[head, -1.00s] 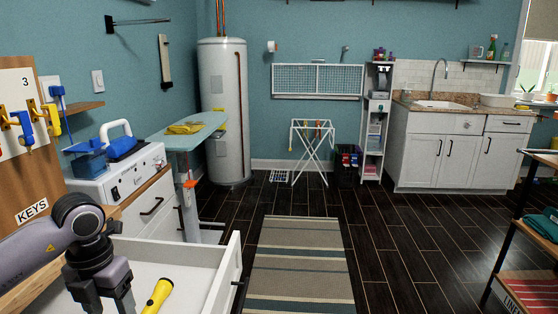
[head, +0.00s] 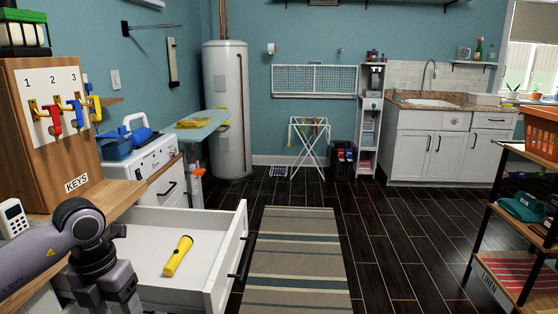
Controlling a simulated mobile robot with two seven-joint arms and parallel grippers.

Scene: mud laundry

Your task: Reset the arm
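My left arm (head: 75,245) comes in from the left edge in the head view, over the near-left corner of an open white drawer (head: 228,262). Its dark wrist joint hangs down to the bottom edge of the picture. The fingers of my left gripper lie below the frame, so I cannot see them. My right arm and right gripper are not in view. A yellow flashlight (head: 178,256) lies in the drawer, to the right of my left arm.
A wooden key board (head: 55,150) with red, blue and yellow keys stands on the counter at left. A white keypad (head: 14,218) sits below it. A shelf rack (head: 473,250) with an orange basket (head: 541,132) stands at right. The striped rug (head: 295,255) is clear.

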